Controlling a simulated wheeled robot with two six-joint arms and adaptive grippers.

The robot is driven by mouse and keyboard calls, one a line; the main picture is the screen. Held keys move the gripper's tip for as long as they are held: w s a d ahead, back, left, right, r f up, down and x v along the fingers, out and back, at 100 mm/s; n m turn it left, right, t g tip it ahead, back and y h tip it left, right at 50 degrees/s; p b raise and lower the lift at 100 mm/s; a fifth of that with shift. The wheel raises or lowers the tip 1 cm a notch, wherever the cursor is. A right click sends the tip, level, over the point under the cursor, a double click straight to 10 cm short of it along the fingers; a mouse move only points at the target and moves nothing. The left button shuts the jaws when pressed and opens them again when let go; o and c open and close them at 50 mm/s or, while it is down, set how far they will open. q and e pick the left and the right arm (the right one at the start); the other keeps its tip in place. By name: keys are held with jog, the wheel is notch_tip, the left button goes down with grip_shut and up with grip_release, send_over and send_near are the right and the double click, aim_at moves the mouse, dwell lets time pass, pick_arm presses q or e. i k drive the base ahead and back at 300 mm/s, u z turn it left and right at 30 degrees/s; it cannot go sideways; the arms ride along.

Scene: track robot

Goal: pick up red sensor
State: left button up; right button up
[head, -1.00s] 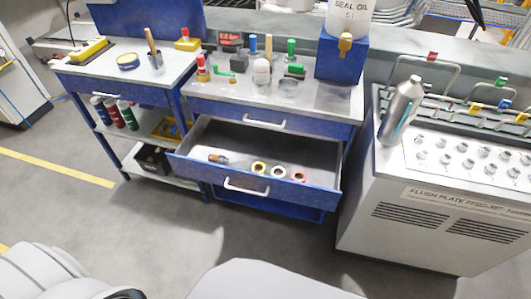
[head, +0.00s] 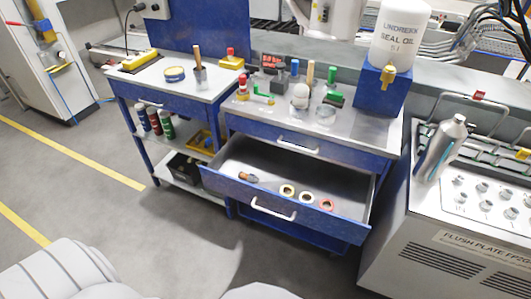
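No part is plainly labelled as the red sensor, and I cannot tell which red part it is. Another red-topped yellow block (head: 231,60) stands on the left bench's right end. A dark block with a red face (head: 271,66) is at the back of the cabinet top. A red ring (head: 327,204) lies in the open drawer. Neither of my grippers is in view.
A seal oil container (head: 400,35) stands on a blue box (head: 380,92). A flush-plate machine (head: 440,250) stands right. Floor at left is clear.

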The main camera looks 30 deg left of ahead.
aim_at(242, 78)
jog(key=u, duration=0.7)
jog(key=i, duration=0.8)
jog(key=z, duration=0.1)
